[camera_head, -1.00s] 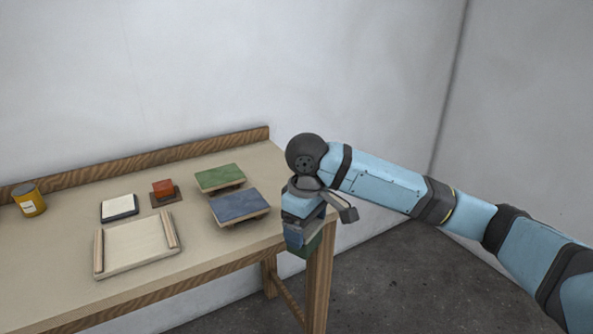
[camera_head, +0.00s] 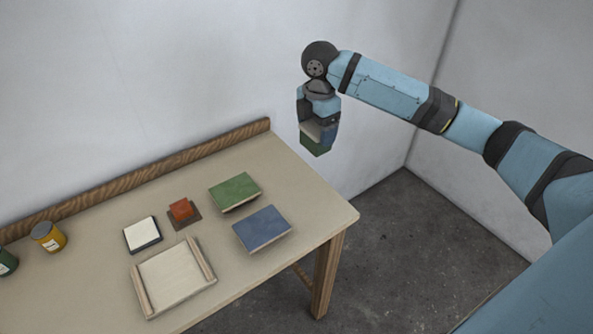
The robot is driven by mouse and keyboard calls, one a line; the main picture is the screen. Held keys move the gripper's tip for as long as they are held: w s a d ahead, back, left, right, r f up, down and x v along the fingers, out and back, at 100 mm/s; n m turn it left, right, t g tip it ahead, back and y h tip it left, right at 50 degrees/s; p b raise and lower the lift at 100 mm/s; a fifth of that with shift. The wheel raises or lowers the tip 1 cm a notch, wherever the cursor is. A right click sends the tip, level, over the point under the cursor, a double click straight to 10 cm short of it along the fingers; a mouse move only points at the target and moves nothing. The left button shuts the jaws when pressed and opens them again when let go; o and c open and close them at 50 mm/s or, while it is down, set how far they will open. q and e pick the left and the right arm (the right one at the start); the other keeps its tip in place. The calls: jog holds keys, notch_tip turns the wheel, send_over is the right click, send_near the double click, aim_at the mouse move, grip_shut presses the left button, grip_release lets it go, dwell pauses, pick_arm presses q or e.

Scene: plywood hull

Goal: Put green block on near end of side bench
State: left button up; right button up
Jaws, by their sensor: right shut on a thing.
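My right gripper (camera_head: 319,130) points down and is shut on the green block (camera_head: 315,146). Only the block's lower part shows, below the fingers. In the picture it hangs against the wall, just past the right back corner of the bench (camera_head: 305,197), and looks to be above the bench top's height. The bench has a light top and a wooden back rail. Its right end is bare. My left gripper is not in view.
A green-topped stand (camera_head: 235,190) and a blue-topped stand (camera_head: 262,229) are closest to the bare end. Farther left are a cream tray (camera_head: 174,277), a white pad (camera_head: 142,234), a red block (camera_head: 181,209) on a brown base, a yellow can (camera_head: 48,237) and a green can (camera_head: 6,262).

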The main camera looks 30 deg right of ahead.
jog(key=shift+s+f+p, duration=0.15)
jog(key=shift+f+p, duration=0.05)
jog(key=shift+f, duration=4.7)
jog(key=shift+s+f+p, duration=0.1)
jog(key=shift+f+p, duration=0.05)
jog(key=shift+f, duration=4.7)
jog(key=o, duration=0.9)
jog(key=shift+f, duration=0.15)
notch_tip(320, 180, up, 12)
jog(key=shift+r, duration=0.2)
